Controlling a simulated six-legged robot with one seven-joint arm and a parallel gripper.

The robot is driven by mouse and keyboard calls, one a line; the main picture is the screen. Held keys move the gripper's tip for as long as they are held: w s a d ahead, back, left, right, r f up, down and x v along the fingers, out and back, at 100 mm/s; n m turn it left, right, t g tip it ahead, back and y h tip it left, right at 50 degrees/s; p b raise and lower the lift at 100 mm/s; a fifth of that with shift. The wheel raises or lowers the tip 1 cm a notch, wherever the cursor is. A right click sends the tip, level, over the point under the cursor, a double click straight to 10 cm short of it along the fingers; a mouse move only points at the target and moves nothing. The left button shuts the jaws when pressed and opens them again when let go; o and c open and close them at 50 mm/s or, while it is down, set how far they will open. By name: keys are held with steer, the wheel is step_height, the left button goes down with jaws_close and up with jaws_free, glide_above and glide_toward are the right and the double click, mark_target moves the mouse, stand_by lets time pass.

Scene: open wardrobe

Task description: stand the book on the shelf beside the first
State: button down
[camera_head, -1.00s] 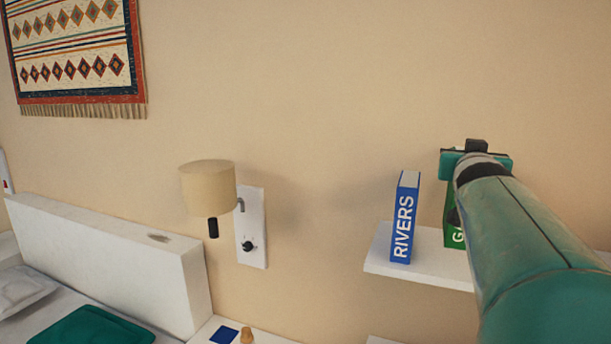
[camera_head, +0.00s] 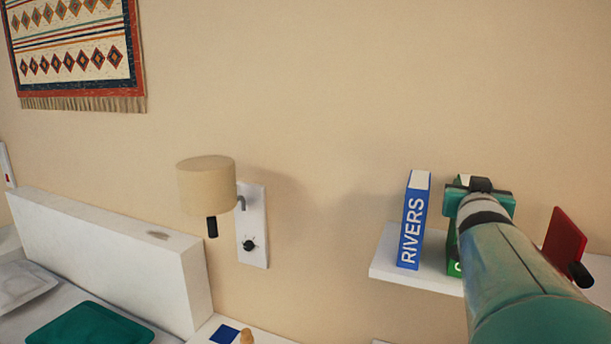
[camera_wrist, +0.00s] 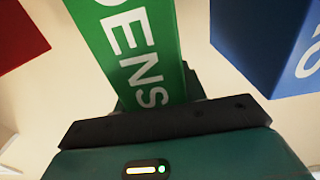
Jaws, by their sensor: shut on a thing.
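A blue book with RIVERS on its spine (camera_head: 413,222) stands upright on the white wall shelf (camera_head: 398,268), near the shelf's left end. A green book (camera_head: 454,266) is just to its right, mostly hidden behind my arm in the head view. In the wrist view the green book (camera_wrist: 132,45) runs up from between my jaws, with the letters ENS readable. My gripper (camera_head: 480,190) is shut on the green book. The blue book (camera_wrist: 270,45) is at the right in the wrist view, with a gap between the two. Whether the green book touches the shelf is hidden.
A red panel-like object (camera_head: 565,240) stands on the right, past my arm; red also fills the wrist view's upper left (camera_wrist: 18,35). A wall lamp (camera_head: 206,185), a white headboard (camera_head: 110,250) and a bedside surface (camera_head: 275,338) are to the left.

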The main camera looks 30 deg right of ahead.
steer(key=shift+s+d, duration=0.1)
steer(key=shift+s, duration=0.15)
steer(key=shift+w, duration=0.1)
steer(key=shift+f, duration=0.15)
steer(key=c, duration=0.8)
jaws_free()
